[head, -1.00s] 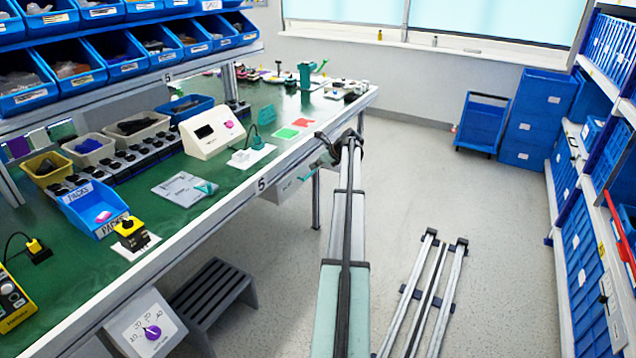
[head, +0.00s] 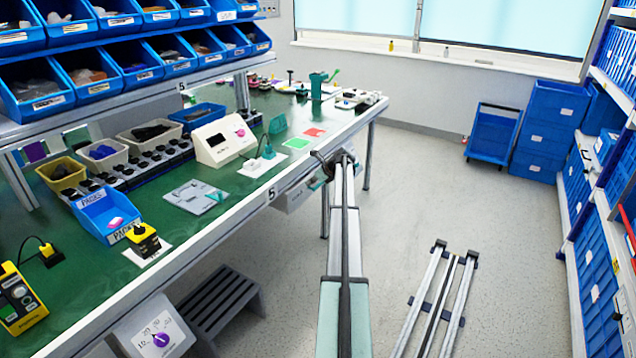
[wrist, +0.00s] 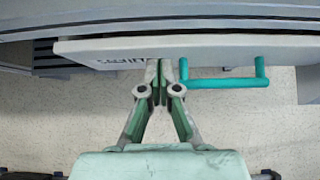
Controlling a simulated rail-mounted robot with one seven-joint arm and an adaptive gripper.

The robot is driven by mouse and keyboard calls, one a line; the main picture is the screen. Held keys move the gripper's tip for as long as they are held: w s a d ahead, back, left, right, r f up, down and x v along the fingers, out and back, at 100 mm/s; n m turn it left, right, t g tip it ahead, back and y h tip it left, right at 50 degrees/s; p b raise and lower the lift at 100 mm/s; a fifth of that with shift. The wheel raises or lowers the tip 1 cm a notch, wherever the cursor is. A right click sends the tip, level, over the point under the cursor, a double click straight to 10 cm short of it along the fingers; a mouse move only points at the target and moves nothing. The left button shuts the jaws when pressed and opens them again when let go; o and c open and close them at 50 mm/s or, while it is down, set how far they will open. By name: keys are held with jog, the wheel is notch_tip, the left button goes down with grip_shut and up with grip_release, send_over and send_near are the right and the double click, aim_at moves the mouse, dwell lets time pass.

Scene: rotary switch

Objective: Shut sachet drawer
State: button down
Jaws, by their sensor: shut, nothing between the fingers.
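The sachet drawer is the pale drawer (head: 292,199) under the front edge of the green bench in the head view. In the wrist view its pale front (wrist: 220,48) spans most of the upper picture, with a partly hidden upside-down label and a teal bar handle (wrist: 225,83). My gripper (wrist: 165,70) is shut and empty. Its fingertips are at the drawer front, just left of the handle and over the label's end; I cannot tell whether they touch. How far the drawer stands out is unclear.
The bench edge (wrist: 160,12) runs along the top of the wrist view. On the green bench (head: 235,190) stand a white box with a display (head: 222,140) and blue bins. A grey step stool (head: 222,303) stands below.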

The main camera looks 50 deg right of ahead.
aim_at(304, 179)
jog(key=shift+w, duration=0.6)
jog(key=shift+w+a+r+p, duration=0.1)
jog(key=shift+w+p, duration=0.3)
jog(key=shift+w, duration=0.15)
jog(key=shift+w+a+r+p, duration=0.1)
jog(key=shift+w+p, duration=0.3)
jog(key=shift+w, duration=0.15)
jog(key=shift+w+f, duration=0.15)
